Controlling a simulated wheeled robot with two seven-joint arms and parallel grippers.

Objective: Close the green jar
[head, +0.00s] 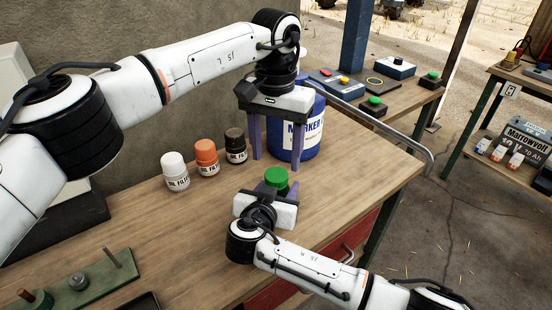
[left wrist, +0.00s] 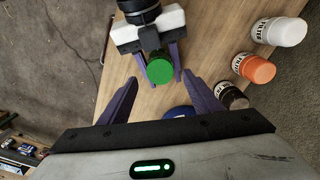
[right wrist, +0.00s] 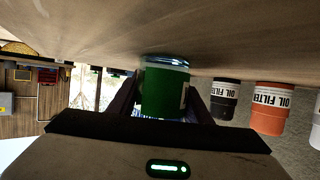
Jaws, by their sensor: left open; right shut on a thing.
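The green jar (head: 276,176) stands on the wooden workbench, its round green top facing up. It shows from above in the left wrist view (left wrist: 160,71) and from the side in the right wrist view (right wrist: 164,90), with a pale label edge. My right gripper (head: 278,188) is shut on the jar from the front, one finger on each side. My left gripper (head: 277,164) points down, open and empty, its fingers apart above and just behind the jar. I cannot tell how tightly the top sits; the fingers hide part of the sides.
A large blue marker tub (head: 310,135) stands close behind the left gripper. White (head: 175,172), orange (head: 206,158) and black (head: 236,146) oil filters stand left of the jar. Button boxes (head: 372,107) lie at the back. The bench right of the jar is clear up to its edge.

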